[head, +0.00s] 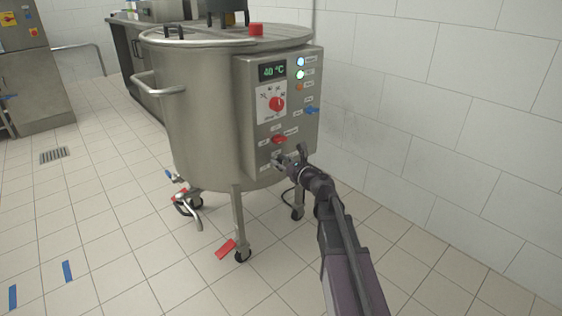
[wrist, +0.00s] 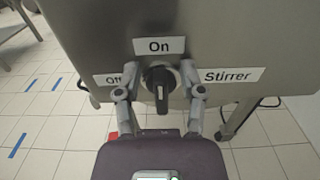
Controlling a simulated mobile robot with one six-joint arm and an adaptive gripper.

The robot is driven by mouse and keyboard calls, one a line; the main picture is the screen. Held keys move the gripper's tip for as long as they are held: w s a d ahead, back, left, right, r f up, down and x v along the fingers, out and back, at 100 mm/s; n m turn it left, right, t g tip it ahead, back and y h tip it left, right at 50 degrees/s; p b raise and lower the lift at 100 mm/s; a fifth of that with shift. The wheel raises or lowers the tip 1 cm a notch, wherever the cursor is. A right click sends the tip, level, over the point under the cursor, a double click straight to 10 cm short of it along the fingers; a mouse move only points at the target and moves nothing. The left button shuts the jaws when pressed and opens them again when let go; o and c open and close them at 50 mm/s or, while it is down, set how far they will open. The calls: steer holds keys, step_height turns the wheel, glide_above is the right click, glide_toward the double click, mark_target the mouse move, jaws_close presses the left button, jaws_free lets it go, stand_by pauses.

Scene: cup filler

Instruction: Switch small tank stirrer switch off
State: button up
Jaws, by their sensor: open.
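The small steel tank (head: 205,110) stands on wheeled legs, with a control box (head: 285,100) on its right side. In the wrist view, the black stirrer switch (wrist: 160,84) sits under an "On" label (wrist: 159,46), with an "Off" label (wrist: 108,79) to its left and a "Stirrer" label (wrist: 228,76) to its right. The knob's grip stands upright, in line with "On". My gripper (head: 290,159) is at the lower part of the box. In the wrist view its open fingers (wrist: 159,76) stand on either side of the knob; I cannot tell whether they touch it.
Above the switch are a red switch (head: 279,139), a red dial (head: 276,104), a blue switch (head: 312,110) and a display (head: 272,71) reading 40 °C. A tiled wall (head: 440,110) runs along the right. The floor at left is mostly clear.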

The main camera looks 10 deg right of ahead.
jaws_close()
steer(key=shift+n, duration=0.3)
steer(key=shift+s+a+f+n+b, duration=0.15)
steer(key=shift+a+f+n+b, duration=0.15)
steer(key=shift+n, duration=2.6)
steer(key=shift+s+a+f+n+b, duration=0.1)
steer(key=shift+a+f+n+b, duration=0.2)
steer(key=shift+n, duration=2.6)
steer(key=shift+s+a+f+n+b, duration=0.2)
steer(key=shift+f+n+b, duration=0.1)
steer(key=shift+n, duration=2.6)
